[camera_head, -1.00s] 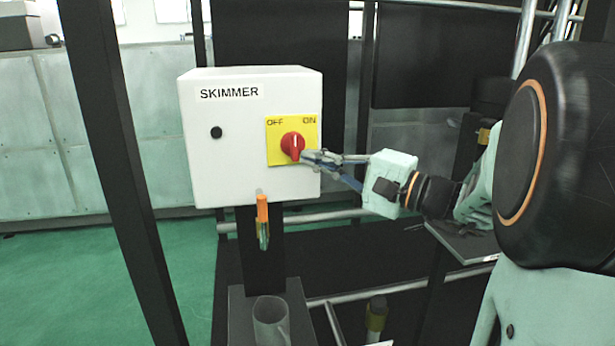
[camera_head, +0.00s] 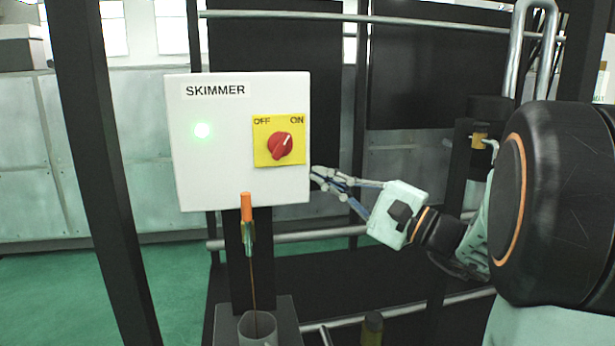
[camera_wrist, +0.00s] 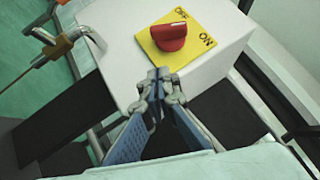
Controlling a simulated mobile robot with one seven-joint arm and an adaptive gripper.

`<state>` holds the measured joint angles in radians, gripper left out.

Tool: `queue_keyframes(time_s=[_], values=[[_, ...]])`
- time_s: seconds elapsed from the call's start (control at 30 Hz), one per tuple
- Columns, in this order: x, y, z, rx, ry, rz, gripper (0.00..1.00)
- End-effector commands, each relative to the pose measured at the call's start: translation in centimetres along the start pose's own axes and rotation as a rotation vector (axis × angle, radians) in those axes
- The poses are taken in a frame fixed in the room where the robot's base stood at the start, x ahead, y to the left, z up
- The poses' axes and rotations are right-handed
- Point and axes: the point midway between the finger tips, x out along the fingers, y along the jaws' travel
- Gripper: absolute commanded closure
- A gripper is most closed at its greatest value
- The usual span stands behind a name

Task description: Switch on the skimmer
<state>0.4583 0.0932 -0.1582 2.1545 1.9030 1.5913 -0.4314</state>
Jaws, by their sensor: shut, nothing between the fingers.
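The white skimmer box (camera_head: 222,177) stands upright at the middle left of the head view, labelled SKIMMER. Its red rotary knob (camera_head: 280,147) sits on a yellow plate (camera_head: 262,157) marked OFF and ON, and the knob's white mark points up and right, toward ON. A round lamp (camera_head: 202,130) on the box glows green. My gripper (camera_head: 314,178) is shut and empty, just right of the box and below the knob, apart from it. In the wrist view the fingertips (camera_wrist: 157,76) are together in front of the box, with the red knob (camera_wrist: 168,37) beyond them.
An orange-handled tool (camera_head: 247,207) hangs at the box's lower front, its thin rod reaching into a grey cup (camera_head: 257,328) below. A dark upright post (camera_head: 105,170) stands at left. Metal rails (camera_head: 290,240) run behind and below the box.

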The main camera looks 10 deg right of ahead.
Motion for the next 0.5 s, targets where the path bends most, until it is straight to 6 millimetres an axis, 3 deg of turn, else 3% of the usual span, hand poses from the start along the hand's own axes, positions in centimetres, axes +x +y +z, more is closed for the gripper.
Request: queue_keyframes(time_s=[0.2, 0.5], values=[[-5.2, 0.3, 0.0, 0.001, 0.007, -0.002, 1.0], [-8.5, 0.7, 0.1, 0.001, 0.004, -0.001, 1.0]])
